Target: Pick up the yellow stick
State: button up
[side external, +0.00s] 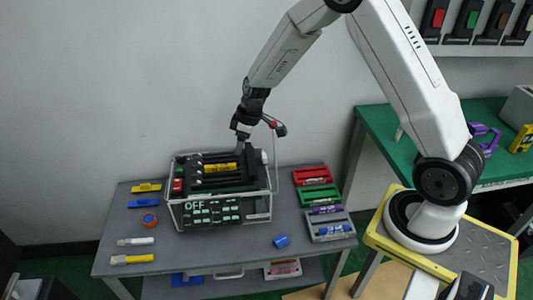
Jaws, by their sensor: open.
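A yellow stick-like piece (220,168) lies across the top of the dark fixture box (205,212) on the grey table. Other yellow items lie at the table's left: a flat yellow piece (146,187) at the back and a yellow-handled tool (132,259) at the front. I cannot tell for certain which one is the stick. My gripper (241,146) points down just above the back right part of the box, right of and above the yellow piece there. It is open with nothing visible in it; its fingertips are small and dark.
A thin metal frame (274,165) rises at the box's right side. Red (312,176) and green (318,195) trays stand at the table's right. A blue block (281,241) and an orange-blue roll (149,220) lie loose. The table's front left is partly clear.

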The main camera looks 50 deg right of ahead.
aim_at(226, 164)
jog(key=w+d+f+n, duration=0.1)
jog(key=w+f, duration=0.1)
jog(key=f, duration=0.1)
jog(key=w+d+f+n+y, duration=0.1)
jog(key=w+d+f, duration=0.1)
jog(key=w+f, duration=0.1)
jog(key=w+d+f+n, duration=0.1)
jog(key=w+f, duration=0.2)
jog(key=shift+d+f+n+t, duration=0.25)
jog(key=shift+f+n+t, duration=0.05)
jog(key=shift+t, duration=0.1)
jog(key=shift+x, duration=1.25)
jog(key=shift+f, duration=0.1)
jog(key=shift+x, duration=2.5)
jog(key=shift+w, duration=0.15)
grip_shut()
